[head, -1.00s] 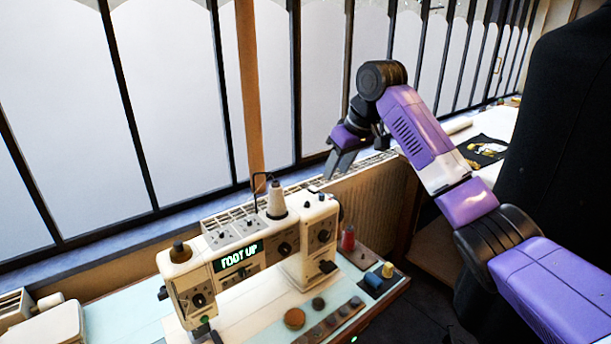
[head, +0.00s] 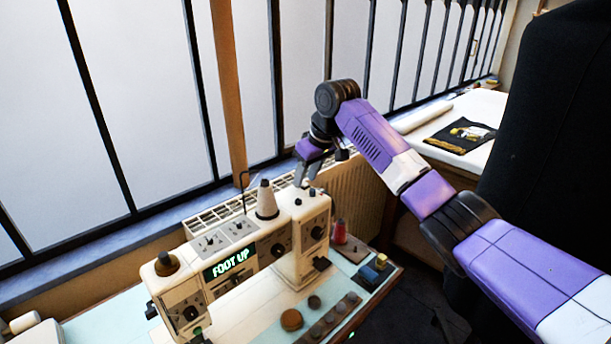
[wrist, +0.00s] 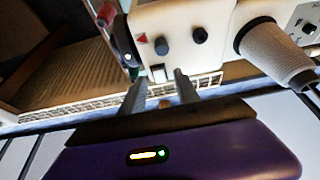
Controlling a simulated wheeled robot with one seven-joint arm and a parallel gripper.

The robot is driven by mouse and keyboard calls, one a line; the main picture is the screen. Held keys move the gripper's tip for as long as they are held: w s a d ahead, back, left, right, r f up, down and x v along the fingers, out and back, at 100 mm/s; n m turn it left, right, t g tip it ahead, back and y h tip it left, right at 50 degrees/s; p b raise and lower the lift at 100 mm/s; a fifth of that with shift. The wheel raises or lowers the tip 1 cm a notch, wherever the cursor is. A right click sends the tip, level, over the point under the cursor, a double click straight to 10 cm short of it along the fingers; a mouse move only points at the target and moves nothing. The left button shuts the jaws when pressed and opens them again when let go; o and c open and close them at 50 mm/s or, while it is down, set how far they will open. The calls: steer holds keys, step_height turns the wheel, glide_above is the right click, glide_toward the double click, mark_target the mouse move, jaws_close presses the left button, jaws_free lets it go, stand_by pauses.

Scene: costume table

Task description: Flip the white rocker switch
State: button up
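The cream sewing machine (head: 245,265) stands on the table, its display reading "FOOT UP". In the wrist view a small white block (wrist: 158,73), which looks like the white rocker switch, sits at the edge of the machine's top. My gripper (head: 306,182) is just above the right end of the machine in the head view. In the wrist view its two fingers (wrist: 160,78) are apart with nothing held, one on either side of the white block. I cannot tell whether they touch it. The rocker's tilt is too small to read.
Black knobs (wrist: 200,35), a red triangle mark (wrist: 162,45) and a thread cone (head: 266,200) are close by on the machine's top. A red spool (head: 340,232) and a blue spool (head: 370,277) stand to its right. The barred window is behind.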

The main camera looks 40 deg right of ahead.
steer(key=shift+w+f, duration=0.1)
steer(key=shift+f, duration=0.1)
jaws_close()
